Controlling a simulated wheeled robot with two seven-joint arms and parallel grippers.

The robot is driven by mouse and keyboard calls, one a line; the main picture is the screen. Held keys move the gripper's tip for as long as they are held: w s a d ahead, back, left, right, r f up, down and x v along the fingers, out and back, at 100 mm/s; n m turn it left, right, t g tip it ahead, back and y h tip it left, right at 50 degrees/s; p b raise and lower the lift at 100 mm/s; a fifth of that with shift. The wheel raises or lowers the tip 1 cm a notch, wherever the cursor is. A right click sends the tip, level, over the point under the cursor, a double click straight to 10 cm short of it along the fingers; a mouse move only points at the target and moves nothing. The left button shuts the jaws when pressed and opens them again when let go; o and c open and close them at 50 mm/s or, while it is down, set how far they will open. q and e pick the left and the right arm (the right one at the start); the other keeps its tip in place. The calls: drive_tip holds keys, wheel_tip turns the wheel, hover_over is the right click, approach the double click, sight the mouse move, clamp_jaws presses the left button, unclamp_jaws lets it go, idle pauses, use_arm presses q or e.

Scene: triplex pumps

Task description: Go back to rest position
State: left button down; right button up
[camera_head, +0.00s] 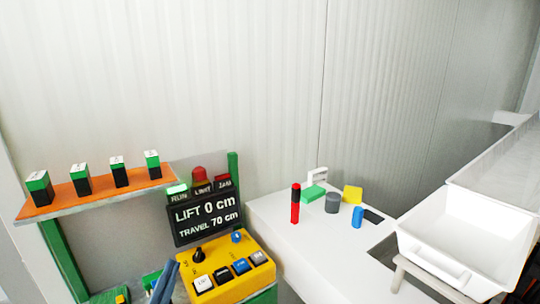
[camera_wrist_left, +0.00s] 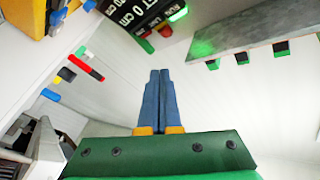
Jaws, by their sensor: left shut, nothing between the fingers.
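My left gripper (camera_head: 172,268) shows at the bottom of the head view, with its blue fingers pointing up beside the yellow control box (camera_head: 232,268). In the left wrist view the two blue fingers (camera_wrist_left: 159,72) lie together, shut and empty, above the green gripper body. The gap between the gripper and the box cannot be judged exactly. My right gripper is in neither view.
An orange shelf (camera_head: 98,194) holds several green-and-black blocks. A display (camera_head: 205,216) reads LIFT 0 cm, TRAVEL 70 cm. A white bin (camera_head: 465,250) stands right.

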use_arm(q)
wheel_tip(320, 180, down, 9)
drive_tip(key=s+a+n+g+y, duration=0.2)
drive_tip(key=n+g, duration=0.1)
drive_tip(key=g, duration=0.1)
drive_tip(key=s+d+f+n+g+h, duration=0.2)
drive_tip(key=s+d+f+g+h, duration=0.15)
drive_tip(key=s+f+g, duration=1.15)
drive_tip(key=s+f+t, duration=0.1)
drive_tip(key=s+f, duration=0.2)
drive_tip(key=f, duration=0.7)
drive_tip(key=s+f, duration=0.3)
drive_tip(key=f, duration=0.6)
drive_tip(key=s+a+f+y, duration=0.1)
drive_tip(key=s+a+f, duration=0.1)
drive_tip(key=s+f, duration=0.7)
drive_tip(key=s, duration=0.3)
drive_tip(key=shift+f+m+g, duration=0.35)
drive_tip(key=shift+m+g, duration=0.05)
drive_tip(key=shift+a, duration=0.1)
